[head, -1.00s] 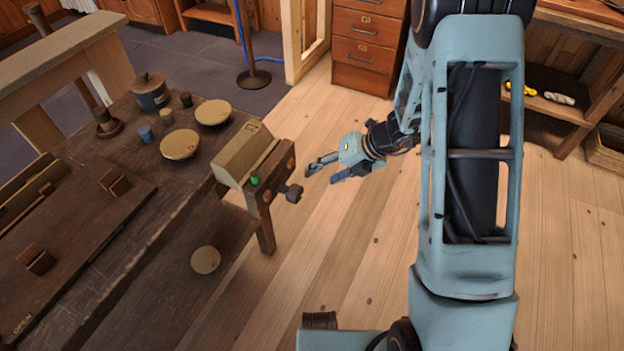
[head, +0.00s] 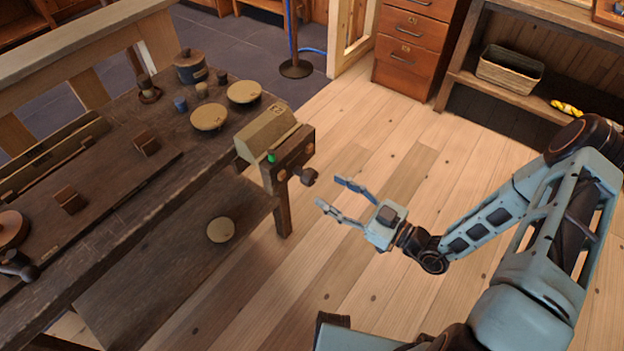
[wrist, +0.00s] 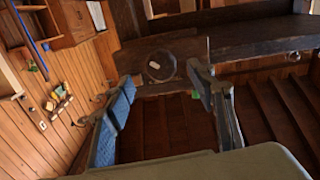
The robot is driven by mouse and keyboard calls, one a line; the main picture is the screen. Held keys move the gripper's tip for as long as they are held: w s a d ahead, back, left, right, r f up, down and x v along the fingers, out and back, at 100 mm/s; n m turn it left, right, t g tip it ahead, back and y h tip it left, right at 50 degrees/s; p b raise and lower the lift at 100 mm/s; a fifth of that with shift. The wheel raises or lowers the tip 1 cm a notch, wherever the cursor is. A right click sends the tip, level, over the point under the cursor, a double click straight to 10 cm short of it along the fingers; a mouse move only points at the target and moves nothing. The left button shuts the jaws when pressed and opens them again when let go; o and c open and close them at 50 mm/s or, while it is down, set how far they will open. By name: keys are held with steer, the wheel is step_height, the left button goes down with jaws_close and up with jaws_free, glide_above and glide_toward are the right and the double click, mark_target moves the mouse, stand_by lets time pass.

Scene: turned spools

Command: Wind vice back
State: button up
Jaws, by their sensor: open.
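The wooden vice (head: 294,160) is at the near right end of the workbench, with a dark screw knob (head: 309,177) sticking out of its front face. A small green piece (head: 272,157) sits on its left part. My gripper (head: 330,193) is open and empty, a short gap to the right of the knob, with its fingers pointing at it. In the wrist view, a round dark knob (wrist: 160,66) on a wooden face shows between my two spread fingers. No contact shows. How far the vice jaws are apart is not clear.
A tan block (head: 265,134) sits behind the vice. Tan discs (head: 209,116), a lidded pot (head: 189,67) and small spools stand on the workbench (head: 205,160). Another disc (head: 221,230) lies on the lower shelf.

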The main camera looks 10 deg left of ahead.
mark_target(314, 181)
steer(key=b+x, duration=0.1)
steer(key=x, duration=0.6)
steer(key=shift+w+a, duration=0.1)
steer(key=shift+a, duration=0.2)
steer(key=shift+c, duration=0.4)
steer(key=c, duration=1.1)
steer(key=shift+n+p, duration=0.35)
steer(key=shift+n, duration=0.05)
